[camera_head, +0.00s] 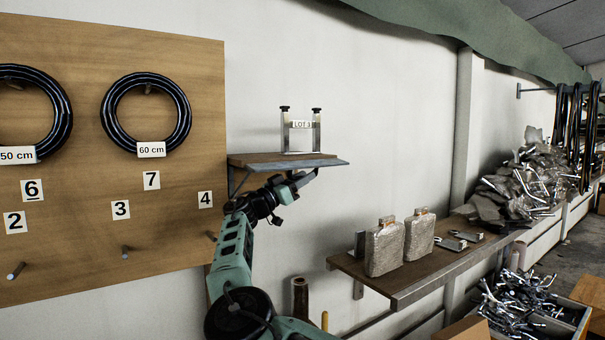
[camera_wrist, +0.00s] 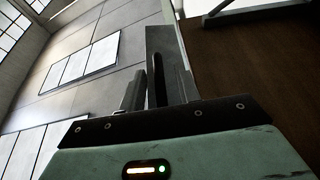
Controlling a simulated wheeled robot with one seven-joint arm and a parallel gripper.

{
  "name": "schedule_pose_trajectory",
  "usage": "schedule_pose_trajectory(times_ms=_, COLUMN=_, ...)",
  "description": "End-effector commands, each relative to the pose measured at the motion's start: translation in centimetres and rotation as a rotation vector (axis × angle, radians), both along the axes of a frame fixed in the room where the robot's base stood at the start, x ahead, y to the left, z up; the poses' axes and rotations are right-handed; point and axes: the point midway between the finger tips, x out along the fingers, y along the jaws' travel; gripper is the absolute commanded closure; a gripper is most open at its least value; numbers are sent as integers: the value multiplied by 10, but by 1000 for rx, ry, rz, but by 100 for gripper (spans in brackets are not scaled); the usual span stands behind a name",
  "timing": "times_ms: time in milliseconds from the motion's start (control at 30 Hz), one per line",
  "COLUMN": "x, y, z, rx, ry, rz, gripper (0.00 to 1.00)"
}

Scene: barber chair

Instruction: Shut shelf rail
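A small wooden shelf (camera_head: 262,159) is fixed to the white wall beside the peg board. A grey metal strip, which looks like the shelf rail (camera_head: 336,163), runs along its front edge and sticks out past the board at the right. My gripper (camera_head: 312,174) is just below this strip, pointing up and right. I cannot tell whether it touches the strip. In the wrist view my gripper (camera_wrist: 160,85) shows dark grey fingers close together, beside a brown wooden surface (camera_wrist: 245,65). Whether the fingers are apart or closed on something is unclear.
A metal stand with a "LOT 3" label (camera_head: 302,125) is on the shelf. The peg board (camera_head: 180,80) with black rings is at left. A lower bench (camera_head: 420,273) at right holds two wrapped blocks (camera_head: 384,248) and metal parts. The wall right of the shelf is clear.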

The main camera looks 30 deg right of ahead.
Motion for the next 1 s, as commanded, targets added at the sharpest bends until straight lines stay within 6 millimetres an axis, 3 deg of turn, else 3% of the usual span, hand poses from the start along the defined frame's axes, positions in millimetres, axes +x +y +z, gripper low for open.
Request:
schedule_pose_trajectory(times_ms=267, x=0, y=-2, z=0, rx=0, ry=0, rz=0, gripper=67)
schedule_pose_trajectory(times_ms=400, x=0, y=-2, z=0, rx=0, ry=0, rz=0, gripper=100)
schedule_pose_trajectory(times_ms=767, x=-1, y=-2, z=-1, rx=0, ry=17, rz=0, gripper=100)
schedule_pose_trajectory(times_ms=1000, x=-7, y=-2, z=-1, rx=-2, ry=117, rz=0, gripper=100)
